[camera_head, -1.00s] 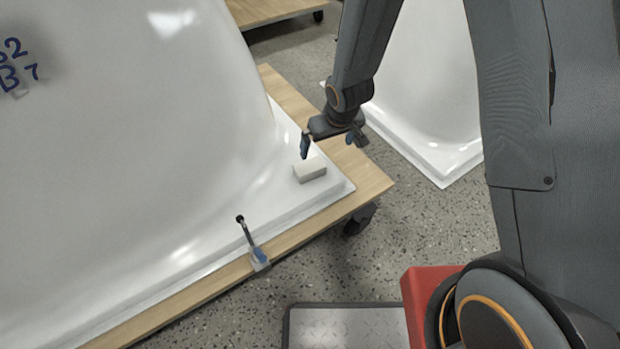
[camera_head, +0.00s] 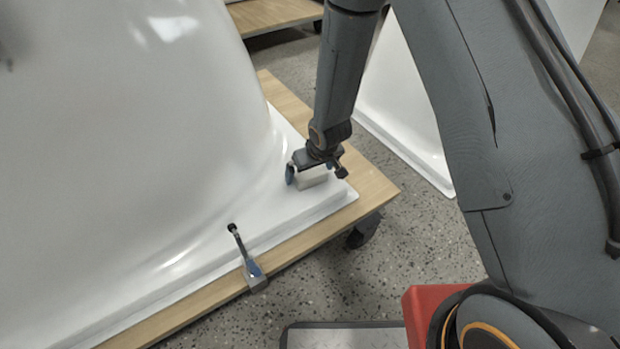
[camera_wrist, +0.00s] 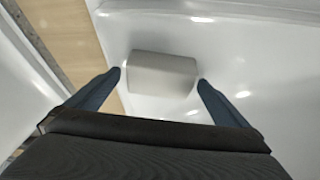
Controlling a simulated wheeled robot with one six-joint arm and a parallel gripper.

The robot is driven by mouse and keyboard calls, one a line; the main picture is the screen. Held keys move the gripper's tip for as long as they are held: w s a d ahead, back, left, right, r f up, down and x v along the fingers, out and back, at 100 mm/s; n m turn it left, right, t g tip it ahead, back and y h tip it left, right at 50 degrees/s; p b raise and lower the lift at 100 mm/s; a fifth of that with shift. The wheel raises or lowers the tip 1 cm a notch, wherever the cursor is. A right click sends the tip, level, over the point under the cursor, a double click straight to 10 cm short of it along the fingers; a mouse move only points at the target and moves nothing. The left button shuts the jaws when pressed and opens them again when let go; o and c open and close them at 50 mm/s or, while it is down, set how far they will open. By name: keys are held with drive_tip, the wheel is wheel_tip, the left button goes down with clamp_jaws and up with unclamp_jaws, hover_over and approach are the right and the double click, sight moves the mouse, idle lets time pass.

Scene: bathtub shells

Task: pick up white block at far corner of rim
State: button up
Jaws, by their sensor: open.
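The white block (camera_head: 312,178) lies on the corner of the white bathtub shell's rim (camera_head: 275,212). My gripper (camera_head: 316,174) is open and low over the block, with one finger at each side of it in the head view. In the wrist view, the block (camera_wrist: 162,73) sits across the space between and just beyond the two blue-grey fingertips (camera_wrist: 160,78). The left fingertip is close to the block's left end, and the right one is close to its right end. I cannot tell whether either touches it. The gripper hides the block's upper part in the head view.
The shell stands on a wooden cart (camera_head: 372,182) with a caster (camera_head: 363,231). A clamp-like tool (camera_head: 245,258) sits on the cart's front edge. Another white shell (camera_head: 400,105) stands behind to the right. Bare speckled floor (camera_head: 420,240) lies right of the cart.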

drive_tip(key=shift+w+a+f, duration=0.1)
drive_tip(key=shift+w+f, duration=0.1)
drive_tip(key=shift+f, duration=0.35)
drive_tip(key=shift+r, duration=0.1)
drive_tip(key=c, duration=1.1)
drive_tip(key=shift+r, duration=0.1)
